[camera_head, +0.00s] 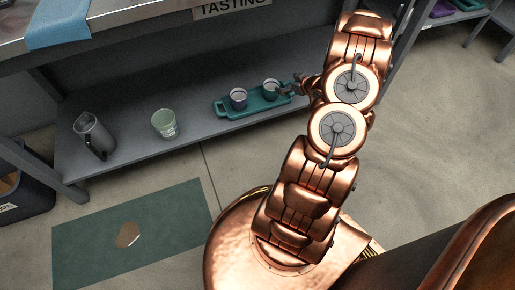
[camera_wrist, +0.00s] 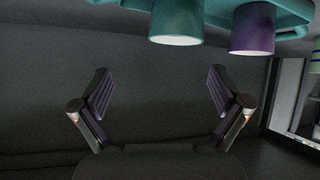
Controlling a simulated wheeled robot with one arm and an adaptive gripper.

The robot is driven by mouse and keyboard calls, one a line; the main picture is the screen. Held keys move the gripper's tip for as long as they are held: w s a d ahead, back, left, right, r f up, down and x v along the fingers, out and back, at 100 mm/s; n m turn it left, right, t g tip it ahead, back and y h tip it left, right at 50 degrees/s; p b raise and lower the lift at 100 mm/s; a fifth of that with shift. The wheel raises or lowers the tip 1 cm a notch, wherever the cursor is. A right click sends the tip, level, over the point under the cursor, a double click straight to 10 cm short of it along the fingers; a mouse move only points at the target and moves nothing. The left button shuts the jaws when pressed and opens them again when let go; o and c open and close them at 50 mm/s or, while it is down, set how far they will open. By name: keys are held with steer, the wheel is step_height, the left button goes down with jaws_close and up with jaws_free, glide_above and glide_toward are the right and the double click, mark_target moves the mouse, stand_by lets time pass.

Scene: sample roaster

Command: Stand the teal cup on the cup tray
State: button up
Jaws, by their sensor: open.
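The teal cup (camera_head: 270,89) stands upright at the right end of the teal cup tray (camera_head: 222,112), on the grey lower shelf. In the wrist view, which looks upside down, the teal cup (camera_wrist: 177,18) shows at the top edge with its pale rim downward in the picture, against the tray (camera_wrist: 215,7). My gripper (camera_head: 289,88) is at the right of the teal cup. In the wrist view my gripper (camera_wrist: 160,95) has its fingers spread wide and empty, with the cup apart from them. The cup's base is partly hidden.
A purple cup (camera_head: 238,101) stands beside the teal cup on the tray. A pale green cup (camera_head: 164,125) and a grey pitcher (camera_head: 93,135) stand further left on the shelf (camera_head: 200,135). The worktop above the shelf limits headroom. A green mat (camera_head: 85,240) lies on the floor.

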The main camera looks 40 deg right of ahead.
step_height(320, 180, up, 10)
steer(key=w+a+g+h, duration=0.2)
steer(key=a+g+h, duration=0.1)
steer(key=g, duration=0.2)
steer(key=s+a+r+m+g, duration=0.2)
steer(key=s+a+r+g, duration=0.15)
steer(key=a+r, duration=0.55)
steer(key=s+a+r+g+y, duration=0.2)
steer(key=s+a+r+g, duration=0.1)
steer(key=s+a, duration=1.2)
steer(key=s+a+r+n+g+y, duration=0.1)
steer(key=s+a+r+g, duration=0.2)
steer(key=s+a, duration=1.2)
step_height(320, 180, up, 3)
steer(key=a, duration=0.2)
steer(key=shift+a+g+y, duration=0.35)
steer(key=shift+a+y, duration=0.05)
